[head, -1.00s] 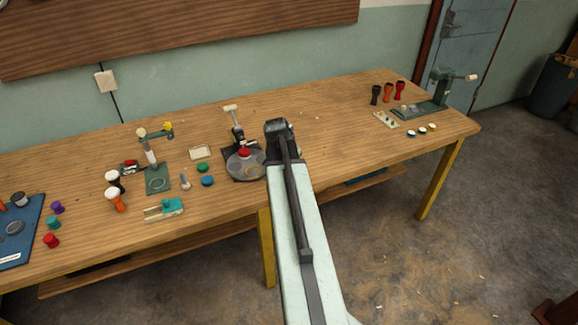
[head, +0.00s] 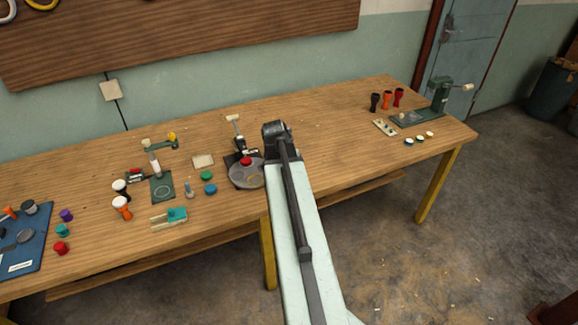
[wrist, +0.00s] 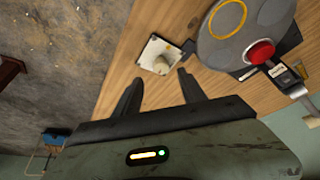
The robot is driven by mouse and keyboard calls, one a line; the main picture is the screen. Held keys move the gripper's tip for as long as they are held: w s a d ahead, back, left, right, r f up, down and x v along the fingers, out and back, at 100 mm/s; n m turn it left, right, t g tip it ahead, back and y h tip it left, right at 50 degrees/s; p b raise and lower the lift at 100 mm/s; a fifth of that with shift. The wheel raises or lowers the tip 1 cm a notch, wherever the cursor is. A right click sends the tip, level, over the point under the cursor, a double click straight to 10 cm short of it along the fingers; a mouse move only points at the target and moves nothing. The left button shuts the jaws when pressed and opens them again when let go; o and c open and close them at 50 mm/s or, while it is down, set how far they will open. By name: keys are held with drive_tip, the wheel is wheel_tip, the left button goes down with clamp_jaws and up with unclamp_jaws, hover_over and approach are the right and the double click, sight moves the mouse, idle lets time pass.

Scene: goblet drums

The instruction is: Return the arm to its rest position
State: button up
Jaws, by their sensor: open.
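My arm reaches up the middle of the head view, its dark upper end (head: 277,135) over the workbench (head: 335,140). My gripper (wrist: 160,76) shows in the wrist view with its two dark fingers apart and nothing between them. Beyond the fingertips a small white plate with a pale knob (wrist: 158,56) sits on the wood at the bench edge. In the head view the fingers are hidden behind my arm.
A grey round plate (head: 246,173) bearing a red piece (head: 246,161) stands just left of my arm. Green and blue caps, a clamp stand (head: 162,188) and small drums (head: 122,206) lie farther left. Dark, orange and red goblets (head: 387,101) stand at right. Bench between is mostly clear.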

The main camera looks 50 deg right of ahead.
drive_tip(key=shift+v, duration=0.9)
drive_tip(key=w+a+n+y, duration=0.15)
drive_tip(key=w+a, duration=0.25)
drive_tip(key=a, duration=0.4)
drive_tip(key=w+a+n+t, duration=0.1)
drive_tip(key=w+a+n, duration=0.15)
drive_tip(key=a, duration=0.55)
drive_tip(key=w+a+n, duration=0.1)
drive_tip(key=w+a, duration=0.3)
drive_tip(key=a, duration=0.4)
drive_tip(key=s+a+f+n+g+y, duration=0.1)
drive_tip(key=s+a+n, duration=0.2)
drive_tip(key=a, duration=0.6)
drive_tip(key=s+a+f+n+g+y, duration=0.1)
drive_tip(key=s+a+n, duration=0.2)
drive_tip(key=a, duration=0.6)
drive_tip(key=n, duration=0.2)
drive_tip(key=shift+s+a+n+g+y, duration=0.25)
drive_tip(key=shift+a+n+g+y, duration=0.05)
drive_tip(key=shift+g+y, duration=0.1)
